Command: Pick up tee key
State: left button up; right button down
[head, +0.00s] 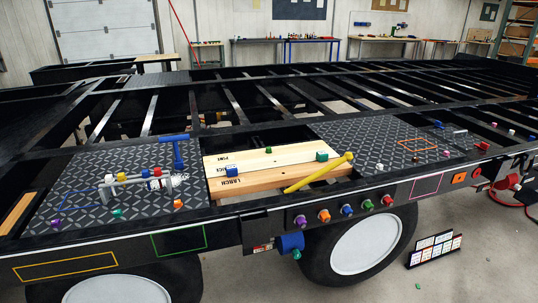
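A blue T-shaped tool (177,152), which looks like the tee key, stands upright at the right back part of the left tread-plate deck (85,170). Its crossbar is at the top and its shaft points down. A grey rail (133,178) and small red, white and blue items stand just in front of its lower end, so its foot is hard to make out. Neither of my grippers shows in the head view.
Wooden boards (262,163) lie right of the tool, with a yellow bar (318,173) across their front edge. Small coloured pieces sit on the decks and boards. The right tread-plate deck (350,130) has bare areas. Open gaps lie between the black frame beams.

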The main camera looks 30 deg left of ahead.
aim_at(179, 163)
jog(key=u, duration=1.7)
